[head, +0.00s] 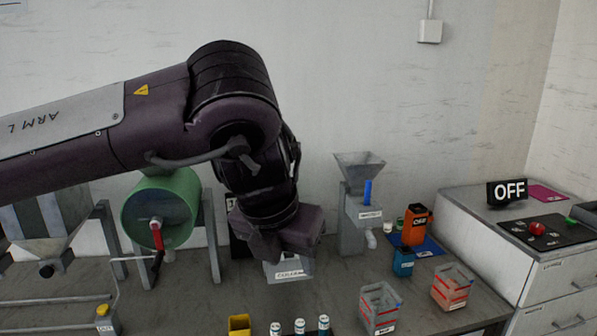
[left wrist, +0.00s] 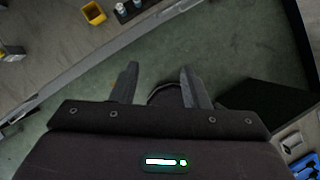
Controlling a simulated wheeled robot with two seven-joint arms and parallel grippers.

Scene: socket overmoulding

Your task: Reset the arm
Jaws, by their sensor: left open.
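My left arm (head: 110,120) comes in from the left in the head view and bends downward over the bench. My left gripper shows in the left wrist view (left wrist: 158,85), with its two fingers apart and nothing between them. Green floor lies beyond the fingers. In the head view the fingertips cannot be made out. My right gripper is not in view.
The bench (head: 210,295) carries a green drum (head: 172,205), a grey hopper (head: 360,200), a yellow cup (head: 239,324), several white-capped vials, orange (head: 415,224) and blue (head: 403,262) containers and two clear bins.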

